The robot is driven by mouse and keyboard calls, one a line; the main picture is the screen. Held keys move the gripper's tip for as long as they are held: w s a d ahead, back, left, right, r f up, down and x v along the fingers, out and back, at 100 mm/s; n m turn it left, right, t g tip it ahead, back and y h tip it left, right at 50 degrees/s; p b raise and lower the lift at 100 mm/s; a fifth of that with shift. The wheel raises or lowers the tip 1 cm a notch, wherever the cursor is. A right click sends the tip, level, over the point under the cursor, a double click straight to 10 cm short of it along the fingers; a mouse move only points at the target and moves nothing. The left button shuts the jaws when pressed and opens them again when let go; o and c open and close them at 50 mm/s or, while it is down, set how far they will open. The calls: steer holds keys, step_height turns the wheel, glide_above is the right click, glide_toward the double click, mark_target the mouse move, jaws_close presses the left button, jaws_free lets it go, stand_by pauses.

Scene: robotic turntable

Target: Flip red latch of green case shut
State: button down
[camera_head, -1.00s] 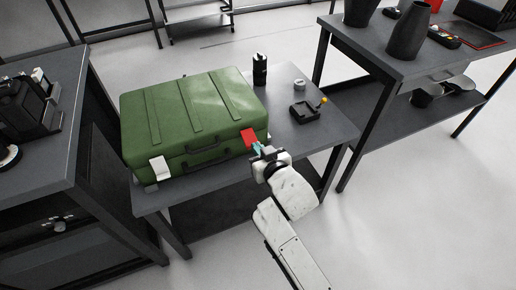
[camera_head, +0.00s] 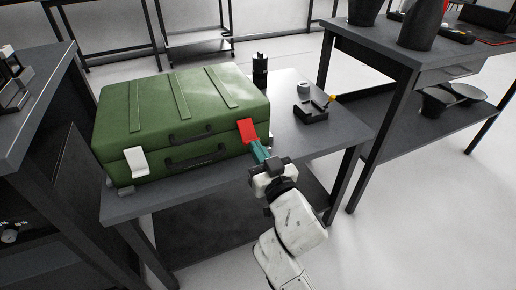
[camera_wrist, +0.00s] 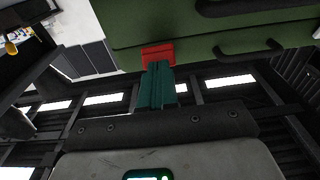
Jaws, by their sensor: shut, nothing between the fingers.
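The green case (camera_head: 150,105) lies closed on the grey table. A red latch (camera_head: 248,131) is at the right end of its front face, tilted outward at the seam. A white latch (camera_head: 136,162) is at the left end of the front. My gripper (camera_head: 259,150) has its teal fingers together, with the tips at the lower end of the red latch. In the wrist view the red latch (camera_wrist: 158,52) is directly beyond the fingertips (camera_wrist: 157,68) and seems to touch them, with the green case (camera_wrist: 185,28) above. The fingertips hide part of the latch.
A black cylinder (camera_head: 260,70), a grey roll (camera_head: 304,87) and a black tray-like object (camera_head: 311,110) stand on the table (camera_head: 285,145) right of the case. Another table (camera_head: 385,50) is at the right, with dark vases. A dark bench (camera_head: 30,95) is at the left.

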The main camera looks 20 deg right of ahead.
steer(key=shift+f+t+b, duration=0.3)
steer(key=shift+f+b, duration=0.15)
steer(key=shift+b, duration=0.3)
steer(key=w+f+b, duration=0.1)
steer(key=b, duration=0.3)
steer(key=w+f+b, duration=0.1)
steer(key=f+b, duration=0.1)
steer(key=b, duration=0.1)
steer(key=shift+w+f+b, duration=0.25)
steer(key=shift+b, duration=0.1)
steer(key=shift+w+r, duration=0.1)
